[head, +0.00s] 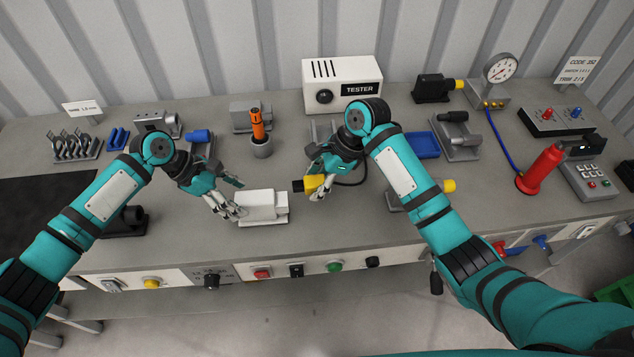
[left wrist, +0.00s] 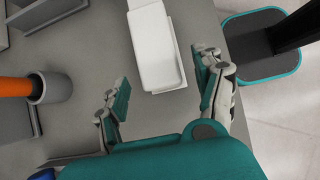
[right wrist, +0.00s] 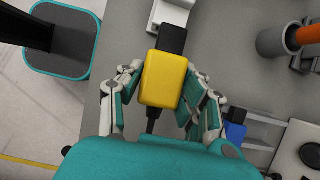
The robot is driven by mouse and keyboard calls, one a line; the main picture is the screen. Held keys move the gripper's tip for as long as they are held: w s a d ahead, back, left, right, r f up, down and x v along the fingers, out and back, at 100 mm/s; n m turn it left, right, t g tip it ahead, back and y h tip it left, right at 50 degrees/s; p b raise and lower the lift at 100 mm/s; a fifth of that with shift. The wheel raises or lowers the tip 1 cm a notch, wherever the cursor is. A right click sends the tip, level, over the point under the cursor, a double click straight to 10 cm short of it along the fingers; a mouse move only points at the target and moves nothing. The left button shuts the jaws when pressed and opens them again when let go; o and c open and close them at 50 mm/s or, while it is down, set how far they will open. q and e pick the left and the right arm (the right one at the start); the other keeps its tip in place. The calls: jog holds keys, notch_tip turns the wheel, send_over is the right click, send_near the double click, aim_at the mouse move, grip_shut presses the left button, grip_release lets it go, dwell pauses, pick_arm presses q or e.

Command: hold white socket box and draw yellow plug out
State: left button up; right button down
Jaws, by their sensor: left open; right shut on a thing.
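The white socket box (head: 262,206) sits on the bench near its front edge; it also shows in the left wrist view (left wrist: 155,50). My left gripper (head: 236,198) is open at the left end of the box, with its fingers apart and not closed on it. The yellow plug (head: 314,184) is in my right gripper (head: 318,186), right of the box. In the right wrist view the plug (right wrist: 164,80) lies between the shut fingers, its black end pointing toward the white box (right wrist: 173,12). The plug looks apart from the box. A black cable trails from the plug.
An orange-handled tool stands in a grey cup (head: 262,148) behind the box. A white tester (head: 342,84) stands at the back. A grey block with a yellow knob (head: 448,186) is to the right. The front panel carries several buttons and switches.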

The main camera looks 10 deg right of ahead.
pick_arm(q)
jog(key=v, duration=1.8)
jog(key=shift+a+r, duration=0.25)
jog(key=shift+a, duration=0.05)
jog(key=shift+f, duration=0.1)
